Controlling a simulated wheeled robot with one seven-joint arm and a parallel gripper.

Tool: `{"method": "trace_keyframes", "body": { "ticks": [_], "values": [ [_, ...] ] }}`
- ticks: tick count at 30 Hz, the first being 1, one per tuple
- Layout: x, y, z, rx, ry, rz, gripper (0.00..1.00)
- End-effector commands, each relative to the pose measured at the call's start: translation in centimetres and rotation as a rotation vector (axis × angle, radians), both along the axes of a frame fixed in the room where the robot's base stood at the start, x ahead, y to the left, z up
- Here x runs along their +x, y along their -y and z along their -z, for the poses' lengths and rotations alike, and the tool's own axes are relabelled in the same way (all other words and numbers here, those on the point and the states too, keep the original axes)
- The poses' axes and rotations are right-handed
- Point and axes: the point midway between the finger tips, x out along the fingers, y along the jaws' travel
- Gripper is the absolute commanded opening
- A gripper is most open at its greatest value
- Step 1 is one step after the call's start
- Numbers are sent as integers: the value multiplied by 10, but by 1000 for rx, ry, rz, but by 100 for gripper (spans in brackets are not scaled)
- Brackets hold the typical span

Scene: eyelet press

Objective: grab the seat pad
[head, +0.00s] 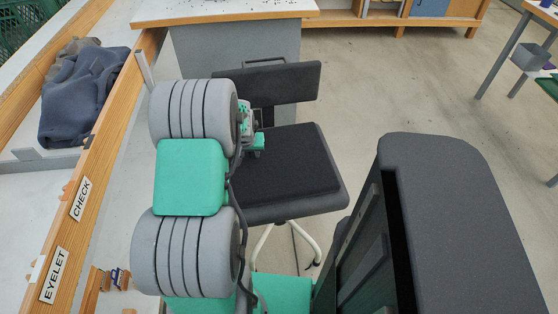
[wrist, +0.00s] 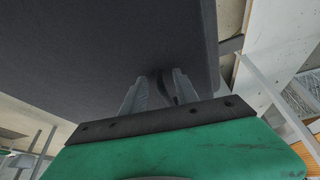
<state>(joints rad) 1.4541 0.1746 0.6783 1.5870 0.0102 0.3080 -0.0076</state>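The seat pad (head: 285,160) is a flat black pad lying on the seat of a dark swivel chair in the head view. My gripper (head: 256,142) is at the pad's left rear, close to its edge and below the backrest; its fingertips are partly hidden there. In the wrist view, my gripper's two grey fingers (wrist: 160,88) stand apart, with a dark curved piece between them. A large dark surface fills the upper left behind them; I cannot tell if it is the pad or the chair. No firm grip on the pad shows.
The chair's backrest (head: 268,82) rises just behind my gripper. A bench with a wooden edge (head: 112,130) runs along the left, with dark cloth (head: 82,92) on it. A grey-sided table (head: 235,55) stands behind the chair. Open floor (head: 430,85) lies to the right.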

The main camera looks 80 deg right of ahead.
Motion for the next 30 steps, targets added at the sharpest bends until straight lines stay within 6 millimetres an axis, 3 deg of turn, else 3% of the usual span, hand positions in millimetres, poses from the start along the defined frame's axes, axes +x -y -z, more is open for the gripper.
{"method": "trace_keyframes", "body": {
  "ticks": [2,15,30],
  "values": [
    [0,0,0,0,0,0,35],
    [0,0,0,1,0,0,0],
    [0,0,0,1,0,0,0]
  ]
}}
